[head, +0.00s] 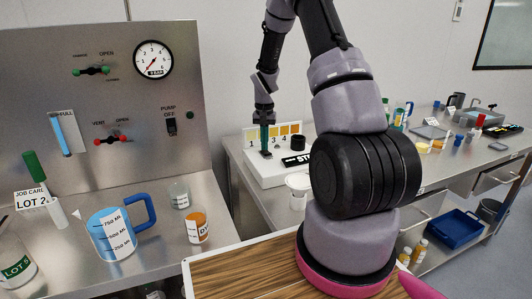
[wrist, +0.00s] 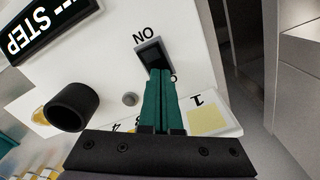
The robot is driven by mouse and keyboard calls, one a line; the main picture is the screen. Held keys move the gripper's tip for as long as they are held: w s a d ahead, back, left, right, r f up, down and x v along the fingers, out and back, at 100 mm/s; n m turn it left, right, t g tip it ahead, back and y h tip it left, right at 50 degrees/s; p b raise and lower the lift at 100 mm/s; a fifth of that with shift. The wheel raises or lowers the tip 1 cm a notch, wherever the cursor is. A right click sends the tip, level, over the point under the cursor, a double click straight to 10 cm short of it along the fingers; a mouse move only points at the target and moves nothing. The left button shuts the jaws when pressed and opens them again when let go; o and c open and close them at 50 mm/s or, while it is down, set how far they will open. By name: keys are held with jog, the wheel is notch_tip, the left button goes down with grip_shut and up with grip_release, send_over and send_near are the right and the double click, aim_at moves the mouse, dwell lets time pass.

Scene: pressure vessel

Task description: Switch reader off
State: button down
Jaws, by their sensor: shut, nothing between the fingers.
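The reader is a white box (head: 262,178) on the right bench, with numbered yellow squares, a black cylinder (head: 298,142) and a black STEP display (head: 297,160). In the wrist view the white face (wrist: 100,75) fills much of the picture, with the display (wrist: 48,25) and the cylinder (wrist: 73,107). A dark rocker switch (wrist: 152,54) sits beside the upside-down label ON. My gripper (wrist: 160,72) has green fingers, shut and empty, with tips at the switch's lower edge. I cannot tell whether they touch it. In the head view my gripper (head: 265,152) points down over the reader's left end.
A steel panel (head: 100,100) with gauge, valves and a pump switch (head: 171,123) stands left. Below it are a blue-handled jug (head: 112,238) and small beakers. A white cup (head: 298,190) is near the reader. My arm covers part of the bench.

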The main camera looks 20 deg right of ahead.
notch_tip(320, 180, up, 7)
dwell(0.7)
jog(key=shift+f, duration=0.1)
